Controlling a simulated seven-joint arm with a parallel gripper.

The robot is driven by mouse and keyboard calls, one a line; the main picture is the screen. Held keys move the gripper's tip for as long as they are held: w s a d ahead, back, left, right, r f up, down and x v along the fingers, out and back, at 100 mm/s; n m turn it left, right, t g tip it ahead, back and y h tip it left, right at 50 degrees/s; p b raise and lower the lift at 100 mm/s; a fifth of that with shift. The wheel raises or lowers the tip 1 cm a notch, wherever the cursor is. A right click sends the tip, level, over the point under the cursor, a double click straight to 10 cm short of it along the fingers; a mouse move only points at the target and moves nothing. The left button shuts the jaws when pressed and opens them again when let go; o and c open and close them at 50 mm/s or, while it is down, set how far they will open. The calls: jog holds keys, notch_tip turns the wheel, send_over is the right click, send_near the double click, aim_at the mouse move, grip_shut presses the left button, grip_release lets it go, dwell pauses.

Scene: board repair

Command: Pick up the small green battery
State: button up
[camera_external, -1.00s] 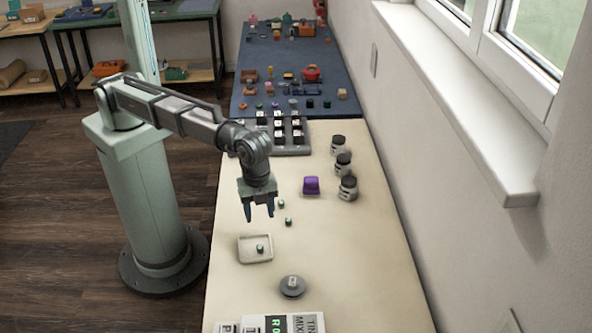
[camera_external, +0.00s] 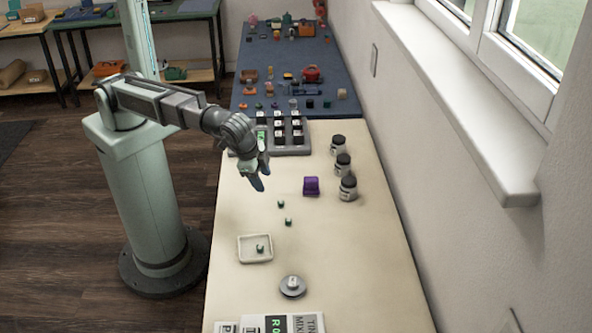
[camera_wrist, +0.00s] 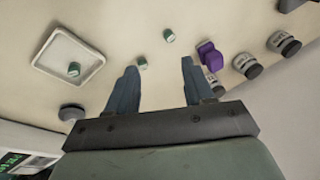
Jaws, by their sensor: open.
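Three small green batteries show. One green battery (camera_external: 280,204) lies on the cream table, and it also shows in the wrist view (camera_wrist: 169,36). A second green battery (camera_external: 288,222) lies just nearer the camera and shows between the fingers in the wrist view (camera_wrist: 142,62). A third green battery (camera_external: 260,249) lies in the white tray (camera_external: 241,256), also in the wrist view (camera_wrist: 73,69). My gripper (camera_external: 260,180) is open and empty above the table, left of and beyond the two loose batteries. Its fingers (camera_wrist: 155,88) are spread and tilted.
A purple object (camera_external: 311,186) and several dark-lidded jars (camera_external: 348,188) stand at the right. A grey rack (camera_external: 290,149) with dark blocks stands beyond. A round grey dish (camera_external: 292,287) and papers (camera_external: 290,322) lie in front. The table between tray and jars is mostly clear.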

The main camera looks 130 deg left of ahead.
jog(key=a+n, duration=0.1)
jog(key=n, duration=0.9)
send_over(281, 202)
jog(key=d, duration=0.2)
jog(key=shift+y, duration=0.4)
notch_tip(281, 202, down, 8)
jog(key=shift+s+d+r, duration=0.1)
jog(key=shift+r, duration=0.1)
jog(key=shift+x, duration=2.6)
jog(key=shift+s, duration=0.25)
grip_shut()
